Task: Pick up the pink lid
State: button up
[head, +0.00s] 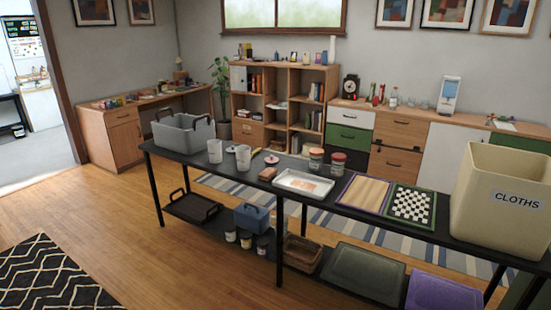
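A small round pink lid (271,159) appears to lie on the long black table (225,172), just behind a pinkish block-like item (268,174). The lid is small in the head view, so its fine shape is hard to tell. Two jars with reddish tops, a nearer one (316,159) and a darker-topped one (338,162), stand to its right. Two clear cups (215,151) (243,158) stand to its left. My gripper is not in view.
A grey bin (183,134) stands at the table's left end and a large beige CLOTHS bin (500,195) at its right. A white tray (303,185) and game boards (412,205) lie between. A lower shelf holds baskets and boxes. Wooden floor (120,225) is open in front.

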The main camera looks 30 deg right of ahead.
aim_at(271, 160)
jog(key=z, duration=0.2)
jog(key=i, duration=1.3)
jog(key=u, duration=0.45)
